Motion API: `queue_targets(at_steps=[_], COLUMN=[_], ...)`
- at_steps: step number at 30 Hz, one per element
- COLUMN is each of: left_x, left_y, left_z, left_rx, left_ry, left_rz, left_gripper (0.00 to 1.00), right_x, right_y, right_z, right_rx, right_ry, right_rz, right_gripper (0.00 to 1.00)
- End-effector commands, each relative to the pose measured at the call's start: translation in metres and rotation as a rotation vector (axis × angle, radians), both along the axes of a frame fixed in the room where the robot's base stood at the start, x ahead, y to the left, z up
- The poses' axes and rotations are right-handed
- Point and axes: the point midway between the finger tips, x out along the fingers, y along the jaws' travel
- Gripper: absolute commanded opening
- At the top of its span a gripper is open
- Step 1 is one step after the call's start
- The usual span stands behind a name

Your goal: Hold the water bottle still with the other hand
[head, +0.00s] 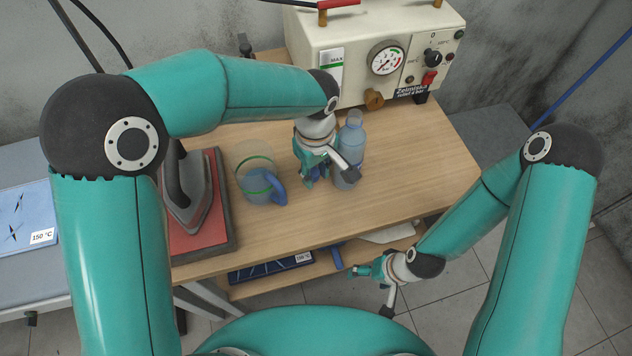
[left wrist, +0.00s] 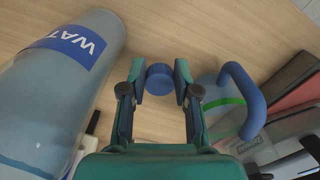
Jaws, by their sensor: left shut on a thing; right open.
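The water bottle (head: 350,150) is clear and bluish and stands upright on the wooden table, with no cap visible on its neck. In the left wrist view, the bottle (left wrist: 60,90) with its blue label fills the left side. My left gripper (head: 309,182) is just left of the bottle, fingers pointing down. It is shut on a blue cap (left wrist: 160,78), which shows between the fingertips. My right gripper (head: 370,290) is open and empty, low in front of the table's front edge and away from the bottle.
A clear jug (head: 256,170) with a blue handle and green band stands left of my left gripper. An iron (head: 188,190) rests on a red pad farther left. A cream steam station (head: 375,55) stands behind the bottle. Table to the bottle's right (head: 425,165) is clear.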

Motion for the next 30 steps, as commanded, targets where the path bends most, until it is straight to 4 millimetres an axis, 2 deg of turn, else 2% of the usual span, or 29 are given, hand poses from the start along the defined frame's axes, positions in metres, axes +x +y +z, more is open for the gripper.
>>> queue_targets(at_steps=[5, 13, 25, 26, 30], left_x=[0.0, 0.0, 0.0, 0.0, 0.0], left_y=[0.0, 0.0, 0.0, -0.001, -0.001], left_z=[-0.012, -0.046, -0.053, -0.052, -0.051], left_rx=[0.002, 0.002, 0.0, 0.0, 0.0], left_ry=[0.001, 0.001, 0.0, 0.0, 0.0], left_rz=[0.0, -0.001, -0.001, -0.001, -0.001], left_gripper=[0.0, 0.0, 0.0, 0.34, 0.56], right_x=[0.0, 0.0, 0.0, 0.0, 0.0], right_y=[0.0, 0.0, 0.0, 0.0, 0.0], right_z=[0.001, 0.003, -0.001, 0.0, 0.001], right_rx=[0.0, 0.0, 0.0, 0.0, 0.0], right_ry=[0.0, 0.0, 0.0, 0.0, 0.0], right_rz=[0.0, 0.0, 0.0, 0.0, 0.0], right_gripper=[0.82, 0.82, 0.82, 0.82, 0.82])
